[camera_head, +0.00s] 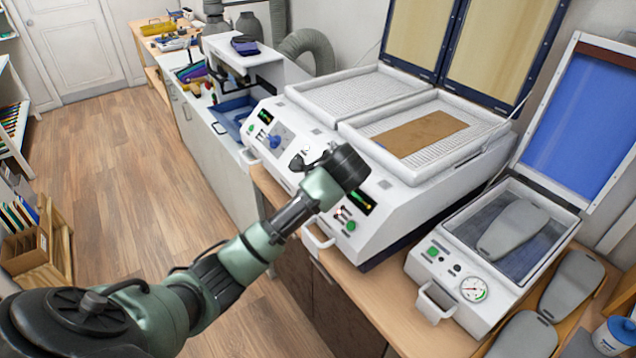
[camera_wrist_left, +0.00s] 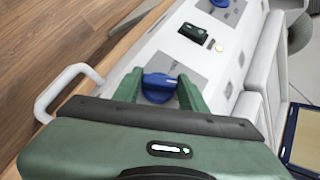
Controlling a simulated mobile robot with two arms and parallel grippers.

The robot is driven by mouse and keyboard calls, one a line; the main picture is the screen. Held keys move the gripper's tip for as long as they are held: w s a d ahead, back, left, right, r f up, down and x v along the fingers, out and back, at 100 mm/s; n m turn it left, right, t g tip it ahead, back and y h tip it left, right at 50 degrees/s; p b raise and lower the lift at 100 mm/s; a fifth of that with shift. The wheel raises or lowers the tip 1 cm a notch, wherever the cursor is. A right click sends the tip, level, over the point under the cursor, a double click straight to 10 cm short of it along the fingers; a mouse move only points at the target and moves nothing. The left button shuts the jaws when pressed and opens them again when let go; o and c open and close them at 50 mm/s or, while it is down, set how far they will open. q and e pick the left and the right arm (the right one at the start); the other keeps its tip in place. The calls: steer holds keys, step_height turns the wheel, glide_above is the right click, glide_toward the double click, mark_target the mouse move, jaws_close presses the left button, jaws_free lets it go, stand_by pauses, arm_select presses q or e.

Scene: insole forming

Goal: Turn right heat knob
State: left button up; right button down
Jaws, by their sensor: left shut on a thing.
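The white heating machine (camera_head: 390,212) stands on the wooden counter, with two control panels on its front. My left gripper (camera_head: 343,166) is over the right-hand panel and hides the right heat knob in the head view. In the left wrist view, the blue right heat knob (camera_wrist_left: 159,88) sits between the green fingers of my left gripper (camera_wrist_left: 159,84), which are shut on its sides. The other blue knob (camera_head: 274,141) is free on the left panel, and it also shows at the top of the wrist view (camera_wrist_left: 220,3). My right gripper is not in view.
A white bar handle (camera_head: 318,239) sticks out below the right panel. A brown sheet (camera_head: 420,133) lies on the machine's right bed. A smaller press (camera_head: 455,262) with a gauge and grey insoles (camera_head: 570,285) are at the right.

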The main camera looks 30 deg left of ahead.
arm_select(q)
steer(key=n+g, duration=0.1)
steer(key=n+g+h, duration=0.1)
steer(key=n, duration=0.1)
steer(key=shift+w+a+r+g, duration=0.15)
steer(key=shift+w+r+g, duration=0.05)
steer(key=shift+g, duration=0.1)
steer(key=n+g+h, duration=0.2)
steer(key=shift+a+n, duration=0.1)
steer(key=shift+n, duration=0.3)
steer(key=shift+w+a+n+g+h, duration=0.1)
steer(key=shift+a+n+g+h, duration=0.1)
steer(key=shift+n+g+h, duration=0.85)
steer(key=shift+f+n+h, duration=0.1)
steer(key=shift+n+h, duration=0.55)
steer(key=shift+n, duration=0.2)
steer(key=o, duration=1.4)
